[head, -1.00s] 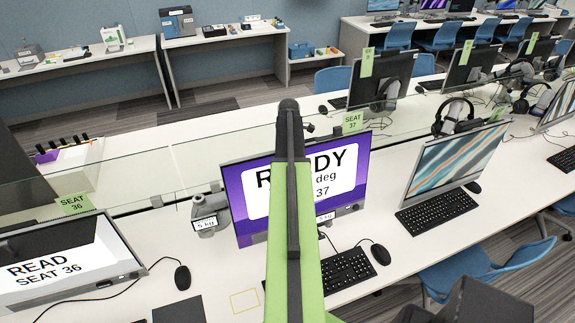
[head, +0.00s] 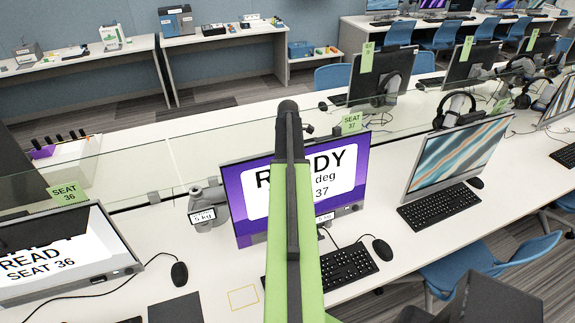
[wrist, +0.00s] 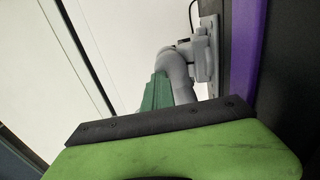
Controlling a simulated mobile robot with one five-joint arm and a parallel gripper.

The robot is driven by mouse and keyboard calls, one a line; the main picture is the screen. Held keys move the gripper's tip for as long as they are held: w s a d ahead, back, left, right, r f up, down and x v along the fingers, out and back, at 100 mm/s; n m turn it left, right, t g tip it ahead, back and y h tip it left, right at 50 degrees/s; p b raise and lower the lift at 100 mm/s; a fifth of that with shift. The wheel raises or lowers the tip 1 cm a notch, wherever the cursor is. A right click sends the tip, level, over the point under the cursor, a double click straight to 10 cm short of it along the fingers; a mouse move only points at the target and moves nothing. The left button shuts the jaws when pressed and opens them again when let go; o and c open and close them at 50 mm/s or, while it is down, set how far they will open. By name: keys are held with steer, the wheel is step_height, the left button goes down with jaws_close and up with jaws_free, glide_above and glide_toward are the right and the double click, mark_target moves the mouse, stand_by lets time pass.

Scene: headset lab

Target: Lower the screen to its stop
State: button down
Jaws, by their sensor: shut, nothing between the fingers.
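The seat 37 screen (head: 249,192) stands at the middle of the desk, with a purple picture and a white "READY" panel. My arm hides the middle of it. Its purple edge (wrist: 243,55) and dark back (wrist: 288,70) show in the wrist view. My gripper (wrist: 157,92) is shut and empty, its dark green fingers close to the grey screen arm (wrist: 180,75) behind the screen. I cannot tell whether they touch it. In the head view my gripper is hidden. The screen's stop cannot be made out.
The seat 36 screen (head: 60,260) is at left, and a striped screen (head: 455,160) at right. A glass divider (head: 135,170) runs behind the screens. A keyboard (head: 348,266) and mouse (head: 382,250) lie in front.

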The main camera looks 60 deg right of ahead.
steer(key=shift+a+r+p, duration=0.15)
steer(key=shift+r+p, duration=0.2)
steer(key=shift+p, duration=0.15)
step_height(320, 180, up, 13)
steer(key=p, duration=1.3)
steer(key=shift+r, duration=0.2)
steer(key=shift+f, duration=0.1)
